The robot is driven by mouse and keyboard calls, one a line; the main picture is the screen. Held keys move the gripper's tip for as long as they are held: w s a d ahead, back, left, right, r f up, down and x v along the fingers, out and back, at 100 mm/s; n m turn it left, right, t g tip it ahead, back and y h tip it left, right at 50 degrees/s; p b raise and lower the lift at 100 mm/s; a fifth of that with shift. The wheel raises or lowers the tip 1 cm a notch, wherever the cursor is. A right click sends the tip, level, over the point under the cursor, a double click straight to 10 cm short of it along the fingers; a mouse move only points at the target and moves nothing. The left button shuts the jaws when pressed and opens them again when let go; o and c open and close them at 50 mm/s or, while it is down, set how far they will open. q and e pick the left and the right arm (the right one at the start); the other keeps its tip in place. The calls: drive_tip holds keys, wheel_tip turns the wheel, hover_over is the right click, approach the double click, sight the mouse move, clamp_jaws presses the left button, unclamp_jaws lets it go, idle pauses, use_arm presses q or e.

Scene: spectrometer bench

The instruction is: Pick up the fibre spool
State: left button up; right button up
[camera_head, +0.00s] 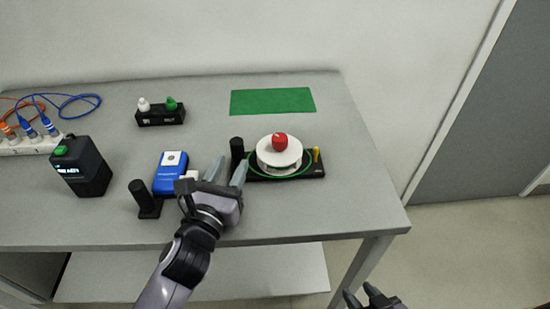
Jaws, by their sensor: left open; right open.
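The fibre spool (279,158) is a white round reel with a red knob (280,141) on top. It sits on a black base (307,173) near the right side of the table, with a loop of green fibre around it. My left gripper (228,169) is open and empty, just left of the spool and its base, with its fingers pointing away from me. It appears apart from the spool. My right gripper (360,295) is at the bottom edge, off the table's front right; only its fingertips and part of its body show.
Black posts stand beside the spool (237,153) and left of my gripper (145,200). A blue meter (171,172), a black box (82,168), a power strip (32,145), and a two-knob holder (160,115) are further left. A green mat (272,101) lies clear at the back.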

sight(236, 141)
use_arm(q)
drive_tip(key=x, duration=0.5)
clamp_jaws()
drive_tip(key=shift+r, duration=0.55)
wheel_tip(236, 141, up, 5)
drive_tip(key=shift+f+p, duration=0.2)
drive_tip(key=shift+p, duration=0.7)
wheel_tip(236, 141, up, 14)
drive_tip(key=shift+r, duration=0.2)
